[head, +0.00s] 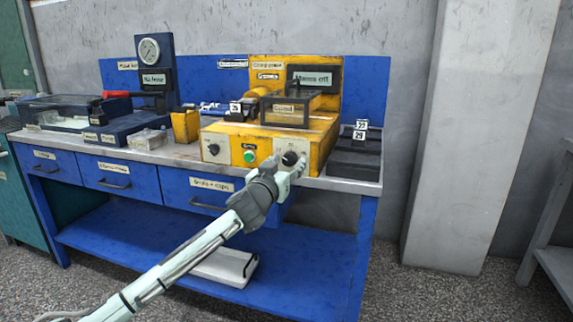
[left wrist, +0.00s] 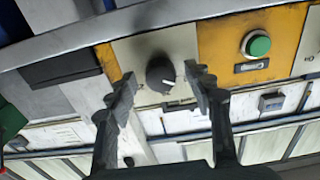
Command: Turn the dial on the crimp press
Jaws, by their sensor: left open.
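The yellow crimp press (head: 325,140) stands on the bench. A black dial (head: 290,158) sits on the right pale plate of its front panel. In the left wrist view the dial (left wrist: 160,75) has a white pointer mark and shows between my fingers. My left gripper (head: 289,167) is open in front of the dial, with one finger to each side of it. Its fingers also frame the dial in the left wrist view (left wrist: 160,82). Whether they touch it I cannot tell. My right gripper is not in view.
A green button (head: 249,156) and another black dial (head: 213,149) are on the same panel, left of my gripper. A dark tray (head: 352,163) with number tags stands right of the press. Blue drawers (head: 122,177) are under the bench top.

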